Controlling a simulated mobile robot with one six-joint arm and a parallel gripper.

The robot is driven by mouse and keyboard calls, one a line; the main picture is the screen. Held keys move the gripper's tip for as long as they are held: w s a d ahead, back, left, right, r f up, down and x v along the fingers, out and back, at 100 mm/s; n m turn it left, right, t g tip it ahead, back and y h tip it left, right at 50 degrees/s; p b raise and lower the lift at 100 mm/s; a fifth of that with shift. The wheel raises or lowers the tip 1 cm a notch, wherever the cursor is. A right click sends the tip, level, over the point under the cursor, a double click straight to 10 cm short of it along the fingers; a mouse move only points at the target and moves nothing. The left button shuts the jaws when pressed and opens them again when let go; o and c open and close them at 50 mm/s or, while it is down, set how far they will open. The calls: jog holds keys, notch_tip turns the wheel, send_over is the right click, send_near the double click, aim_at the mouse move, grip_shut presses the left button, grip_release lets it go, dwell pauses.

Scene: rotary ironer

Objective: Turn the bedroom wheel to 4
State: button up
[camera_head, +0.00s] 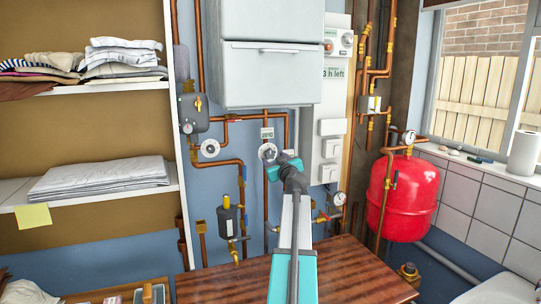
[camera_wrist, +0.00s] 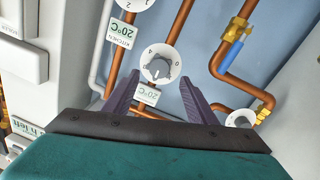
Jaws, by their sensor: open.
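A round white wheel with a grey grip knob (camera_wrist: 158,66) sits in the wrist view just beyond and between my fingertips. Digits ring its rim; I cannot tell its setting for sure. A tag reading 20°C (camera_wrist: 147,95) belongs beside it; its room name is partly hidden, so I cannot confirm that it says bedroom. My gripper (camera_wrist: 158,80) is open, one dark finger on each side, with nothing held. Whether the fingers touch the wheel is unclear. In the head view, a white wheel (camera_head: 267,152) shows just beyond my gripper (camera_head: 285,161), below a tag.
A second wheel (camera_wrist: 133,4) with a KITCHEN tag (camera_wrist: 122,30) is at the wrist view's top edge. Another white wheel (camera_head: 210,149) is at left. Copper pipes (camera_head: 232,117) surround them. A white boiler (camera_head: 270,75) hangs above, a wooden table (camera_head: 340,275) stands below.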

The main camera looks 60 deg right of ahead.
aim_at(270, 154)
jog(key=shift+p+x, duration=0.75)
jog(key=shift+x, duration=2.1)
jog(key=c, duration=1)
jog(key=shift+a+f, duration=0.1)
jog(key=shift+a, duration=0.25)
jog(key=shift+c, duration=0.3)
jog(key=shift+d, duration=0.2)
